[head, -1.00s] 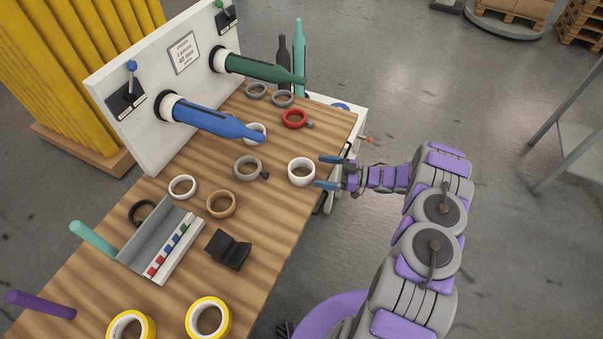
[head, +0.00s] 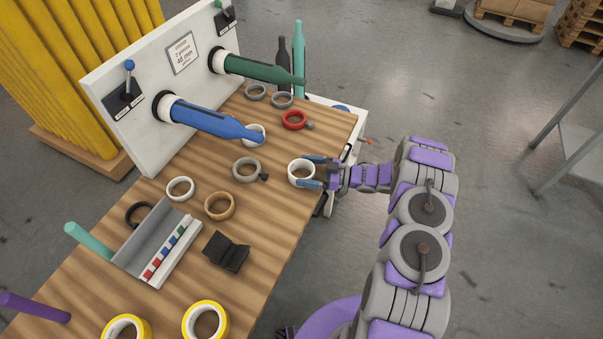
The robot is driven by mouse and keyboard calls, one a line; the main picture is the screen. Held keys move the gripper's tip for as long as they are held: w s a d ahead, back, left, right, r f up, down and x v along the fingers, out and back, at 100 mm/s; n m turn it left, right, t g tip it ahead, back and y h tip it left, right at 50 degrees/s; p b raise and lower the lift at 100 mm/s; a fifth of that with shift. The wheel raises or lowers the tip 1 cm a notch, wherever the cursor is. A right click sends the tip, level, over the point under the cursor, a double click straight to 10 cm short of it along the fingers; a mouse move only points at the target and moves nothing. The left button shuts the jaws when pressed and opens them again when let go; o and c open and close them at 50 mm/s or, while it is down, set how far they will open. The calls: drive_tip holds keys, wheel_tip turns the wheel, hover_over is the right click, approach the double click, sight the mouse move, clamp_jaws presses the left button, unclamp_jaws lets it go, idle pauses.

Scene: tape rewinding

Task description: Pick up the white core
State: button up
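A wide white core (head: 292,177) stands on the wooden bench near its right edge, its opening facing up. My gripper (head: 311,171) reaches in from the right at the core. Its two blue fingers are apart, one at the far side and one at the near side of the core's right part. The fingers hide some of the core's right side, and I cannot tell whether they touch it. A thinner white ring (head: 169,190) lies further left, and another white ring (head: 262,130) is partly hidden behind the blue mandrel.
Grey rings (head: 236,170), a tan ring (head: 207,207) and a red ring (head: 283,121) lie nearby. The blue mandrel (head: 205,120) and green mandrel (head: 260,69) jut over the bench from a white panel (head: 140,75). A black block (head: 227,252) and yellow tape rolls (head: 222,319) are nearer.

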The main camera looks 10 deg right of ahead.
drive_tip(key=c, duration=0.4)
drive_tip(key=shift+o, duration=0.2)
